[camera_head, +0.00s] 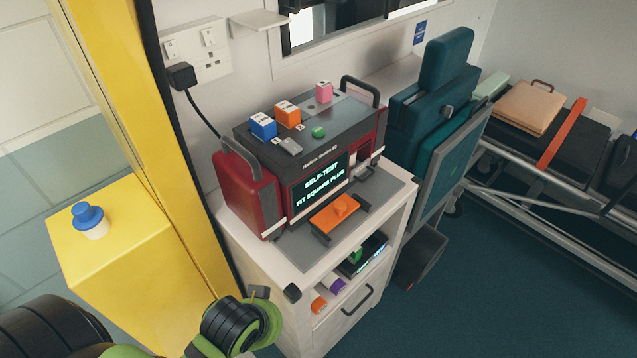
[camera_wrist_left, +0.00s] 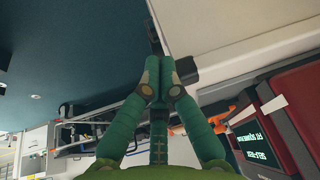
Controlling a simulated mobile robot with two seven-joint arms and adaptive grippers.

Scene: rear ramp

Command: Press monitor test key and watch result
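The red and grey monitor (camera_head: 318,160) stands on the cabinet. Its screen (camera_head: 322,184) reads "SELF-TEST" and "FIT SQUARE PLUG". A green key (camera_head: 319,132) and a grey block (camera_head: 288,146) are on its top, with blue (camera_head: 263,126), orange (camera_head: 287,112) and pink (camera_head: 324,92) blocks behind. My left gripper (camera_head: 262,294) is low in front of the cabinet, apart from the monitor. In the left wrist view its green fingertips (camera_wrist_left: 160,78) come together with nothing visible between them. My right gripper is out of view.
An orange handled piece (camera_head: 339,213) lies on the grey mat (camera_head: 388,194) before the monitor. The cabinet shelf holds small coloured items (camera_head: 338,285). A yellow box (camera_head: 120,240) with a blue-topped knob and a yellow post flank the left. A teal seat (camera_head: 432,120) stands right.

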